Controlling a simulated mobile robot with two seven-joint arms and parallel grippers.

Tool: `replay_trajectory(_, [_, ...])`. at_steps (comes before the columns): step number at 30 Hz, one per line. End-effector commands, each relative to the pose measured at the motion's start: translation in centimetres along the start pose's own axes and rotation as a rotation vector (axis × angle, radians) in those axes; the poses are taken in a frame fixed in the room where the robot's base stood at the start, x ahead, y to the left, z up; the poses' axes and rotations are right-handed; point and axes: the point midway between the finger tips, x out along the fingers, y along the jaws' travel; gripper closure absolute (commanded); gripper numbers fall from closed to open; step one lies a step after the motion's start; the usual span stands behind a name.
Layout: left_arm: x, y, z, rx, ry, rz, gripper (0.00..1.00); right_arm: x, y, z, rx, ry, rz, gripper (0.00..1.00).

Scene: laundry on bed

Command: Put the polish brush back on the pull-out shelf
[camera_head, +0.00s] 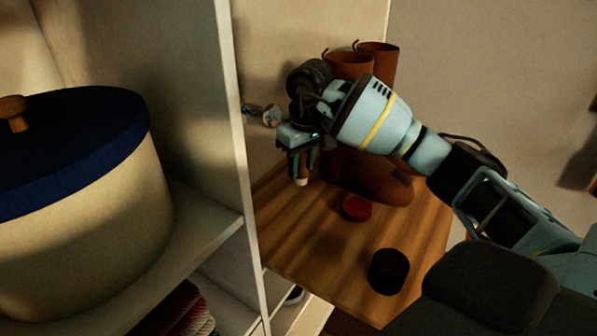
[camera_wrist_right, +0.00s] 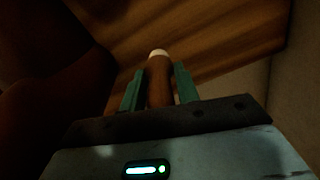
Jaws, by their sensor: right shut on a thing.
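My right gripper (camera_head: 302,160) is shut on the polish brush (camera_head: 301,181), whose pale tip points down. In the right wrist view the brush (camera_wrist_right: 159,80) is a brown handle with a white end, held between the two teal fingers (camera_wrist_right: 159,88). The wooden pull-out shelf (camera_head: 300,232) lies below, and the brush appears to hang above its back left part. I cannot tell the exact height of the gap. My left gripper is not in view.
Brown boots (camera_head: 375,182) stand at the back of the shelf, partly behind my right arm. A red tin (camera_head: 356,208) and a dark round container (camera_head: 388,271) sit on the shelf. A white cabinet panel (camera_head: 238,130) and a blue-lidded box (camera_head: 80,200) are left. The shelf's front left is clear.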

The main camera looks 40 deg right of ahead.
Motion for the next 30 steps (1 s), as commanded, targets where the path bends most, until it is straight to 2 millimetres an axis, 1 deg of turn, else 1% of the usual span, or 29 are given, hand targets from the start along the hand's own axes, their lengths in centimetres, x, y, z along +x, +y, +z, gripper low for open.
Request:
replay_trajectory(3, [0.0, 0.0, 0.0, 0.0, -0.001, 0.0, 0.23, 0.2, 0.1, -0.8, 0.0, 0.0, -0.001, 0.92])
replay_trajectory(10, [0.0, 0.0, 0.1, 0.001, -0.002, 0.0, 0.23, 0.2, 0.2, -1.1, 0.0, 0.0, 0.0, 0.92])
replay_trajectory(13, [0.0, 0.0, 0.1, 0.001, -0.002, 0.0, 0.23, 0.4, 0.3, -1.7, -0.001, 0.0, 0.0, 0.92])
replay_trajectory(18, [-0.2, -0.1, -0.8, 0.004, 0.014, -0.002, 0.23, 2.7, 0.3, -1.3, 0.0, -0.001, 0.0, 0.92])
replay_trajectory(21, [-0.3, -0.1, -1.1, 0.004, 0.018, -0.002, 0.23, 3.5, 0.3, -1.2, -0.001, 0.0, 0.0, 0.92])
replay_trajectory(24, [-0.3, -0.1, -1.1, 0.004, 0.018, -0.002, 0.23, 3.8, 0.4, -1.2, -0.001, 0.001, 0.001, 0.92])
replay_trajectory(30, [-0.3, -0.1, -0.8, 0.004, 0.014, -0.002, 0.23, 3.9, 0.4, -1.2, -0.001, 0.0, 0.001, 0.92])
